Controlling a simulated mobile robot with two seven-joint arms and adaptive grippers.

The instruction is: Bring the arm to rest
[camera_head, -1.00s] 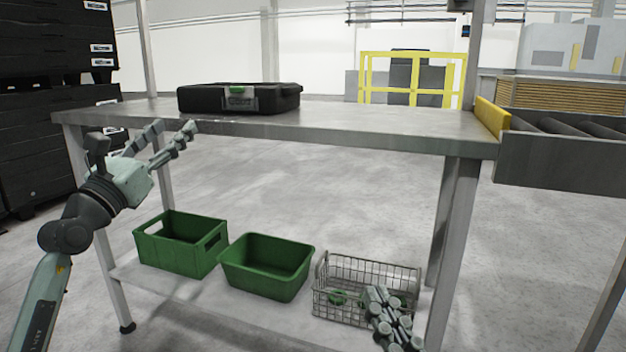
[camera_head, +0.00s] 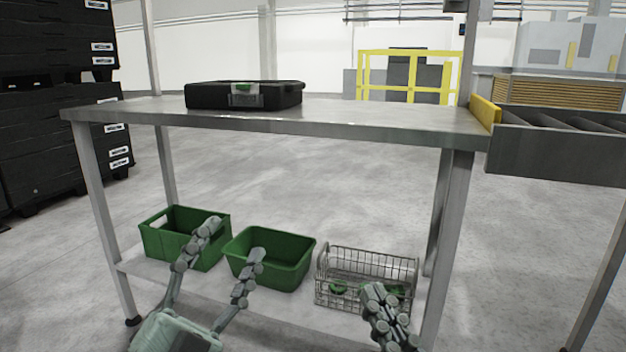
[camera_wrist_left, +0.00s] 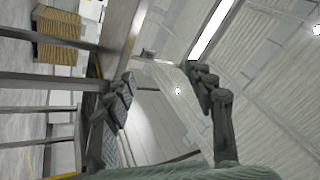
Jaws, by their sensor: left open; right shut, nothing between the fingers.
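My left gripper (camera_head: 228,238) is low in the head view, in front of the lower shelf. Its two fingers are spread apart and nothing is between them. One finger overlaps the left green crate in the picture and the other overlaps the middle green bin. The left wrist view shows the same open fingers (camera_wrist_left: 160,88) with no object held. My right gripper (camera_head: 376,292) is at the lower right of the head view, in front of the wire basket. Its fingers are together and it holds nothing. The rest of the right arm is out of view.
A steel table (camera_head: 330,119) carries a closed black case (camera_head: 215,97). On its lower shelf (camera_head: 290,312) are a green crate (camera_head: 155,240), a green bin (camera_head: 290,275) and a wire basket (camera_head: 400,268) with green items. A roller conveyor (camera_head: 560,155) stands right; black stacked crates (camera_head: 50,140) stand left.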

